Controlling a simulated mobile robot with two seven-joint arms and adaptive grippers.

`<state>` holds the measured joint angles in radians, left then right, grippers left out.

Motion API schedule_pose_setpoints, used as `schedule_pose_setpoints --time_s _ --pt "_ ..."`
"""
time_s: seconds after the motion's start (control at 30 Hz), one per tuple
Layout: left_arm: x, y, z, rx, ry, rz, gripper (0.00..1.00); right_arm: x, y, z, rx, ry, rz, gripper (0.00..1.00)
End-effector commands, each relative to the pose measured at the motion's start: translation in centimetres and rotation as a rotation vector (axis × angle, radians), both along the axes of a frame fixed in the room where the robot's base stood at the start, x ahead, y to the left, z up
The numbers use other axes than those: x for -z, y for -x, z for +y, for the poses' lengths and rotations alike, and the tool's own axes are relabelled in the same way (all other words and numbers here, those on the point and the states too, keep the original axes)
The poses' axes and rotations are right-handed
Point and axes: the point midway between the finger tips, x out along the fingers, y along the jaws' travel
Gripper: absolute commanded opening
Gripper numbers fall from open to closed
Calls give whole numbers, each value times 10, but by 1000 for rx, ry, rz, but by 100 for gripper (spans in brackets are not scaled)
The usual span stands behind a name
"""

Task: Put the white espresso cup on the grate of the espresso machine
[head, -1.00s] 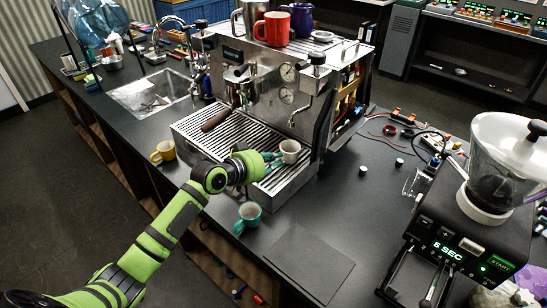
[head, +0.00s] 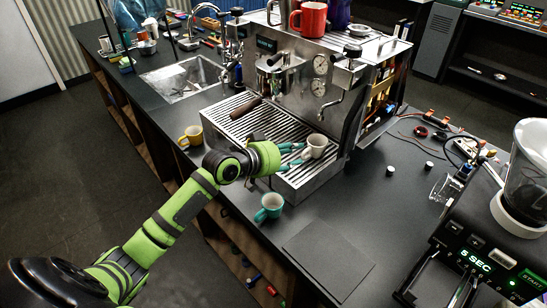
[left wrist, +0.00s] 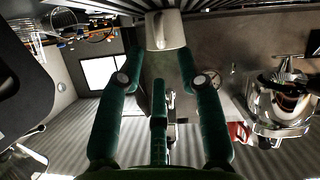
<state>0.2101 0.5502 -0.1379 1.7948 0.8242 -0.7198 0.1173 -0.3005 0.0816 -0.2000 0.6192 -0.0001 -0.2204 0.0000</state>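The white espresso cup (head: 316,146) stands upright on the right part of the slatted grate (head: 240,128) of the steel espresso machine (head: 305,75). My left gripper (head: 291,157) is left of the cup in the head view, its teal fingers spread and pointing at it. In the left wrist view, the cup (left wrist: 165,31) is at the top, just beyond the fingertips of my open left gripper (left wrist: 160,60). I cannot tell whether a fingertip still touches it.
A yellow cup (head: 191,136) is near the counter edge at left. A red mug (head: 309,18) is on top of the machine. A dark mat (head: 328,260) lies at front right.

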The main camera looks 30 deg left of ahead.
Motion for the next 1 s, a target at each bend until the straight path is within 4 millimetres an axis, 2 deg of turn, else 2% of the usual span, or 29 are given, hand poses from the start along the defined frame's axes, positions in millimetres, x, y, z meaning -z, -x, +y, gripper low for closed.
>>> schedule_pose_setpoints --time_s 0.2,0.4,0.57,1.0 --pt "-13 40 18 0 -5 1 37 13 0 1 0 -1 0 40" --pt "-25 64 28 0 -3 1 37 19 0 1 1 -2 -1 40" --pt "-30 71 30 0 0 1 37 20 0 2 1 -2 -1 40" --pt "-31 71 30 0 1 1 37 19 0 2 1 -3 -1 40"
